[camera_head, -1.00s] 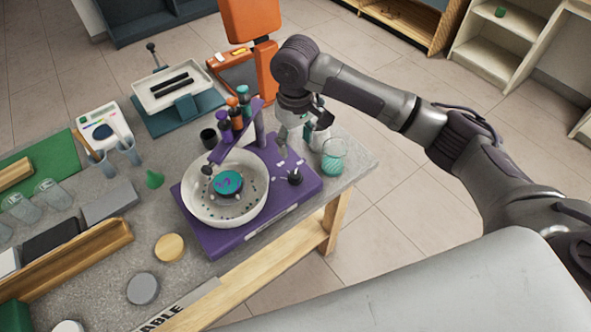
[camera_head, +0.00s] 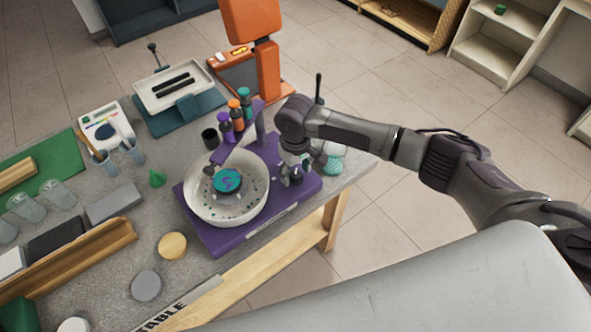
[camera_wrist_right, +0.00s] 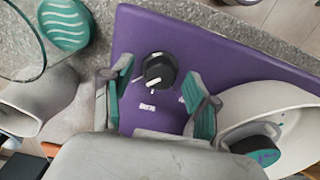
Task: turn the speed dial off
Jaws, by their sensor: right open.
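The speed dial (camera_wrist_right: 159,70) is a round black knob with a white pointer mark, on the purple base (camera_wrist_right: 235,50) of a spin machine. Small white labels lie beside it, too small to read. My right gripper (camera_wrist_right: 158,76) is open, its teal-padded fingers on either side of the dial with gaps to it in the wrist view. In the head view my right gripper (camera_head: 292,174) is low over the right part of the purple base (camera_head: 222,240), largely hiding the dial. My left gripper is not in view.
A white bowl (camera_head: 192,205) with a teal disc (camera_head: 228,180) sits on the base, left of the gripper. An orange machine (camera_head: 268,70) is behind.

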